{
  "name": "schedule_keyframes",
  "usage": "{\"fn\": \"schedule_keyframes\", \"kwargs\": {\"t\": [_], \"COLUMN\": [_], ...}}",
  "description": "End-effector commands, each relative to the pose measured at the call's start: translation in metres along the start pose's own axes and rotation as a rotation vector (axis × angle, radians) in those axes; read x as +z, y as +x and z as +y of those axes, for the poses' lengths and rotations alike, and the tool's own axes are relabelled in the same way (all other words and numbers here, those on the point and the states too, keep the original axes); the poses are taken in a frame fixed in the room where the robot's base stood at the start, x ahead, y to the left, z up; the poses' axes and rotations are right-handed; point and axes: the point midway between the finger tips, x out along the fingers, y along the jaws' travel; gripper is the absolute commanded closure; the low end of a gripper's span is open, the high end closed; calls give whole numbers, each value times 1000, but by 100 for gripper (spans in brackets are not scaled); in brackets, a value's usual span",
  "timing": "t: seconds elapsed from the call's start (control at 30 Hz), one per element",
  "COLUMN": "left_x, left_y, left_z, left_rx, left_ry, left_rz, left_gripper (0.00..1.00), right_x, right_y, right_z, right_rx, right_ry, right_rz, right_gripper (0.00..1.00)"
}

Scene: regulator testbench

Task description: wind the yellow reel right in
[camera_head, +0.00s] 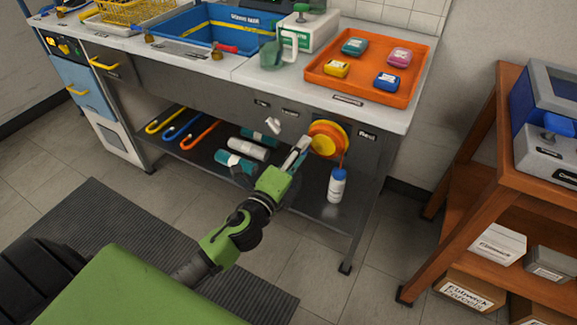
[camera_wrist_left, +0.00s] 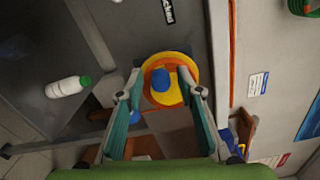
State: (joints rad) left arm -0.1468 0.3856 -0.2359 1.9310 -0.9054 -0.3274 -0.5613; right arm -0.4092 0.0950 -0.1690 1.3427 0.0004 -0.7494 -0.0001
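The yellow reel (camera_head: 325,144), with an orange rim, is mounted on the grey front panel under the worktop in the head view, left of a small label. In the left wrist view the reel (camera_wrist_left: 174,91) faces the camera, and a blue knob (camera_wrist_left: 161,80) shows in front of its face. My left gripper (camera_head: 302,146) is just left of the reel in the head view. In the left wrist view its fingers (camera_wrist_left: 160,88) are spread, one on each side of the knob. I cannot tell whether they touch anything. My right gripper is not in view.
Several hoses and cylinders lie farther left on that shelf. An orange tray (camera_head: 345,88) sits on the worktop above. A wooden shelf unit (camera_head: 475,181) stands at the right.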

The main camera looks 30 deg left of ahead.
Motion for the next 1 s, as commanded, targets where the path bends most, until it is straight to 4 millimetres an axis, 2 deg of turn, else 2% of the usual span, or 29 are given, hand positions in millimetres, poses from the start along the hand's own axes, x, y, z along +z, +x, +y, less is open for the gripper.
{"fn": "schedule_keyframes", "kwargs": {"t": [0.3, 0.5, 0.7, 1.0], "left_x": [0, 0, 0, 0], "left_y": [-58, -90, -106, -109], "left_z": [1, 1, 0, 0], "left_rx": [4, 4, 2, 1], "left_ry": [-3, -2, -1, 0], "left_rz": [-1, -2, -1, 1], "left_gripper": [66, 66, 66, 66], "right_x": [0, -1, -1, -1], "right_y": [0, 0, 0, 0], "right_z": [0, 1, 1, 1], "right_rx": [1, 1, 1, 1], "right_ry": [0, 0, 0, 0], "right_rz": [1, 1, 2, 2], "right_gripper": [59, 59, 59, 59]}}
